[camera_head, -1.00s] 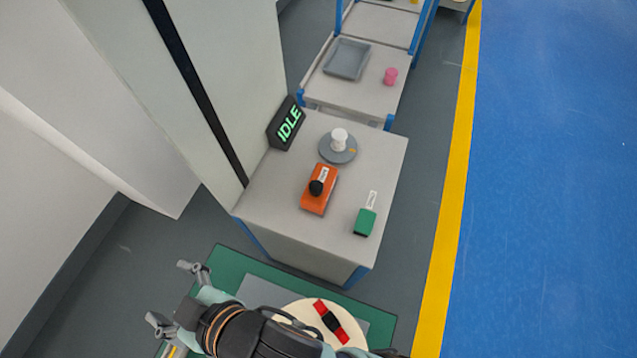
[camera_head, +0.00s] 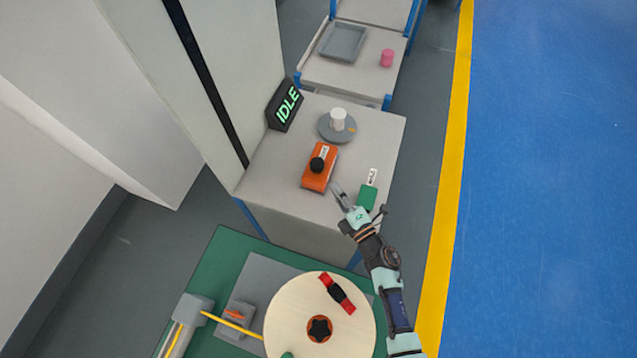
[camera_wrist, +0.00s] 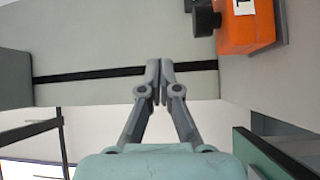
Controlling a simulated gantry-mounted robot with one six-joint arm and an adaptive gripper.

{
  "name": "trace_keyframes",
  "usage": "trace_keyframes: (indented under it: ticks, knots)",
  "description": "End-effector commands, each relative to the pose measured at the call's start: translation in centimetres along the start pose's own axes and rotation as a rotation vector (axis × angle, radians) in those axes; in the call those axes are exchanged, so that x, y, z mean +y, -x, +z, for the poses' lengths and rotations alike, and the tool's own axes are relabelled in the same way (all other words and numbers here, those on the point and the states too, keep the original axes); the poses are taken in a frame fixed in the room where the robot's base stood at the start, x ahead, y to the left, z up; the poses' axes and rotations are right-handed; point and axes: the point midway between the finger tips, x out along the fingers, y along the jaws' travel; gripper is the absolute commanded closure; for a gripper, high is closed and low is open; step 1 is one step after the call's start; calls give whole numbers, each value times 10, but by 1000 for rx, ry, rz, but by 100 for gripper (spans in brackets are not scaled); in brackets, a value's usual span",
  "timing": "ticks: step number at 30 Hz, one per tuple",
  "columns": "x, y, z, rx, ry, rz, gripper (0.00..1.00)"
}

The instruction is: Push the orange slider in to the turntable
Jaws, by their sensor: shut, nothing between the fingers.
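The orange slider (camera_head: 318,178) with a black knob sits on the grey table, just in front of the round grey turntable (camera_head: 330,133). A white cylinder (camera_head: 338,119) stands on the turntable. My gripper (camera_head: 338,188) is shut and empty, at the slider's front right in the head view, apart from it as far as I can tell. In the wrist view my fingertips (camera_wrist: 159,66) are together, and the orange slider (camera_wrist: 246,28) shows at the upper right with its black knob. The turntable is not visible in the wrist view.
A green block (camera_head: 367,197) with a white label lies right of my gripper. A black sign reading IDLE (camera_head: 286,105) stands at the table's back left. A large cream reel (camera_head: 290,340) is on the green base in front. A wall panel borders the table's left.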

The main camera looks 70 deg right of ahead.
Motion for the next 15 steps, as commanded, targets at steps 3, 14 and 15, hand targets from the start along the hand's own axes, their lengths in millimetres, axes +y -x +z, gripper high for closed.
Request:
trace_keyframes:
  ticks: [3,14,15]
  knots:
    - [-40,33,0,65,66,-45,100]
    - [-60,52,-9,124,94,-65,100]
    - [-60,52,-9,124,94,-65,100]
